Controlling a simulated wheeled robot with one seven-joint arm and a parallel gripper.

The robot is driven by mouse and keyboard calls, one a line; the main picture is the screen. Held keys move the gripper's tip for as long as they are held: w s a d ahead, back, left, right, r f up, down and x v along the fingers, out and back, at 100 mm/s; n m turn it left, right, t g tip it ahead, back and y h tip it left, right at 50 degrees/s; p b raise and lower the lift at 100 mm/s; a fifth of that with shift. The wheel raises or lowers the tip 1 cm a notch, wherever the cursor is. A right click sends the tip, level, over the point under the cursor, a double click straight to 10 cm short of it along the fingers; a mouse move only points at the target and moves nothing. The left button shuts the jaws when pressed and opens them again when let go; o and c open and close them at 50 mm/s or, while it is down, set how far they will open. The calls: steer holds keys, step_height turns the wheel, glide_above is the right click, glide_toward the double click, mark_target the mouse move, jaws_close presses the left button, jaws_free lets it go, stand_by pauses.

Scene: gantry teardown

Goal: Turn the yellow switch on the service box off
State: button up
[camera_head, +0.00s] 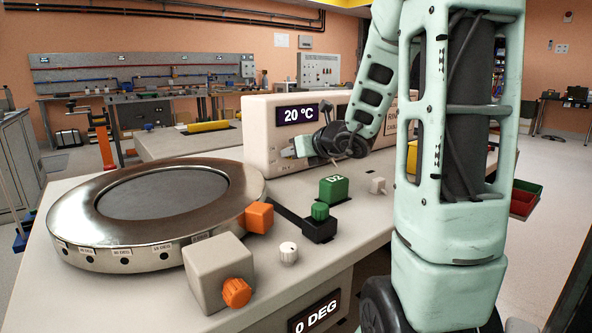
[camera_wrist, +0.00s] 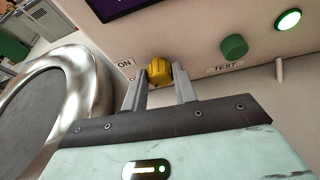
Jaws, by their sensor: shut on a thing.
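The service box (camera_head: 258,136) is the pale unit with the "20 °C" display at the back of the bench. In the wrist view its front face (camera_wrist: 205,30) carries the yellow switch (camera_wrist: 159,70), a ribbed yellow knob beside an "ON" label. A second label below "ON" is mostly hidden. My gripper (camera_wrist: 163,84) is shut on the yellow switch, with one finger on each side of it. In the head view my gripper (camera_head: 292,153) reaches the lower front of the box, and the switch is hidden there.
A green TEST button (camera_wrist: 234,46) and a lit green lamp (camera_wrist: 288,20) are right of the switch. A round metal plate unit (camera_head: 75,215), an orange cube (camera_head: 259,218), a green D2 block (camera_head: 334,189), a grey block (camera_head: 212,270) and knobs stand on the bench.

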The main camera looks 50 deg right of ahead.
steer(key=n+h+b, duration=0.1)
steer(key=b, duration=0.2)
steer(key=n+h+b, duration=0.1)
steer(key=b, duration=0.3)
steer(key=f+n+b, duration=0.1)
steer(key=b, duration=0.3)
steer(key=shift+a+f+n+g+h, duration=0.1)
steer(key=shift+a+n+g+h, duration=0.2)
steer(key=shift+n+h, duration=0.1)
steer(key=n+h+b, duration=0.1)
steer(key=n+b, duration=0.1)
steer(key=b, duration=0.3)
steer(key=shift+r+b, duration=0.2)
steer(key=shift+b, duration=0.2)
steer(key=shift+a+r+n+h+b, duration=0.1)
steer(key=shift+n+h+b, duration=0.4)
steer(key=shift+b, duration=0.15)
steer(key=shift+r, duration=0.1)
steer(key=o, duration=1)
steer(key=shift+w, duration=0.1)
steer(key=shift+r, duration=0.1)
